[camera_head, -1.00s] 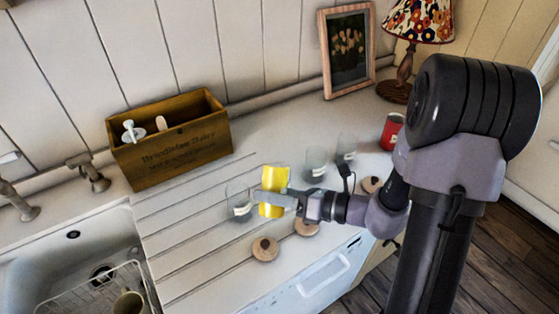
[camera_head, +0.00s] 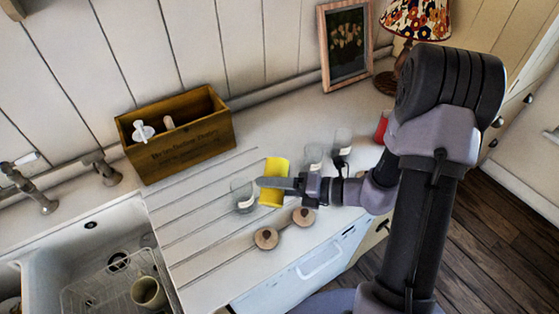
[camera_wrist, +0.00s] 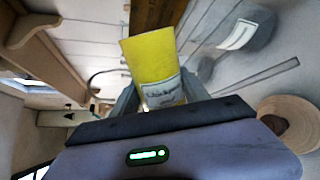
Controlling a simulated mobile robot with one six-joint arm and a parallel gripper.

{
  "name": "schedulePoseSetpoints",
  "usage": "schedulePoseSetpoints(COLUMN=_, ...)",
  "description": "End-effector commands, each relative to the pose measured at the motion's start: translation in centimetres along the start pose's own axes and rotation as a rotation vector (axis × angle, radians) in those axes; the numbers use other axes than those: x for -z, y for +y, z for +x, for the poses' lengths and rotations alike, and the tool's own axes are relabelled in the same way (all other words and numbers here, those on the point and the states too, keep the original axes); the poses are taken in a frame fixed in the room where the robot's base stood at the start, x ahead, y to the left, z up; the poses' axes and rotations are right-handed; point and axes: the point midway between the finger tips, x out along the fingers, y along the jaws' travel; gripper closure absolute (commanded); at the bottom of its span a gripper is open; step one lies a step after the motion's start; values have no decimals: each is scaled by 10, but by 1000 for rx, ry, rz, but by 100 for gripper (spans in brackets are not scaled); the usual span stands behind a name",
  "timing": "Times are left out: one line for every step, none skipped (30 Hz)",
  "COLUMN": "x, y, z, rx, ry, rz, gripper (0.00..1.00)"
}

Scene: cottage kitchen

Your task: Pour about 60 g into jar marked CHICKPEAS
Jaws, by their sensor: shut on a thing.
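My gripper (camera_head: 282,184) is shut on a yellow container (camera_head: 274,170), which it holds over the counter. Two more glass jars, one nearer (camera_head: 314,154) and one farther (camera_head: 342,139), stand behind my gripper to the right. I cannot read which jar is marked CHICKPEAS. No stream of contents is visible.
Two round wooden lids, (camera_head: 266,238) and (camera_head: 303,216), lie in front of the gripper. A wooden box (camera_head: 180,142) stands at the back left. A red can (camera_head: 381,127), picture frame (camera_head: 345,45) and lamp (camera_head: 417,20) are at the right. The sink (camera_head: 60,250) is at the left.

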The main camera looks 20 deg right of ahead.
Motion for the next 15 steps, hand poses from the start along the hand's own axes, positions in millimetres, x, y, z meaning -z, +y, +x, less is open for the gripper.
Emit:
schedulePoseSetpoints(x=-2, y=5, z=-1, rx=0, ry=6, rz=20, gripper=97)
schedulePoseSetpoints(x=-3, y=6, z=-2, rx=0, ry=9, rz=36, gripper=97)
schedulePoseSetpoints(x=-3, y=7, z=-2, rx=0, ry=15, rz=55, gripper=97)
schedulePoseSetpoints(x=-4, y=8, z=-2, rx=0, ry=19, rz=71, gripper=97)
schedulePoseSetpoints(x=-6, y=10, z=-3, rx=0, ry=23, rz=85, gripper=97)
schedulePoseSetpoints(x=-9, y=12, z=-3, rx=0, ry=28, rz=103, gripper=97)
schedulePoseSetpoints(x=-10, y=12, z=-3, rx=0, ry=32, rz=119, gripper=97)
schedulePoseSetpoints(x=-11, y=13, z=-3, rx=0, ry=36, rz=133, gripper=97)
schedulePoseSetpoints(x=-13, y=14, z=-4, rx=0, ry=42, rz=152, gripper=97)
schedulePoseSetpoints(x=-14, y=14, z=-4, rx=0, ry=46, rz=166, gripper=97)
schedulePoseSetpoints(x=-15, y=14, z=-4, rx=0, ry=49, rz=182, gripper=97)
schedulePoseSetpoints(x=-17, y=15, z=-4, rx=0, ry=54, rz=199, gripper=97)
schedulePoseSetpoints(x=-18, y=16, z=-4, rx=0, ry=58, rz=215, gripper=97)
schedulePoseSetpoints(x=-18, y=16, z=-4, rx=0, ry=62, rz=230, gripper=97)
schedulePoseSetpoints(x=-19, y=16, z=-4, rx=0, ry=65, rz=243, gripper=97)
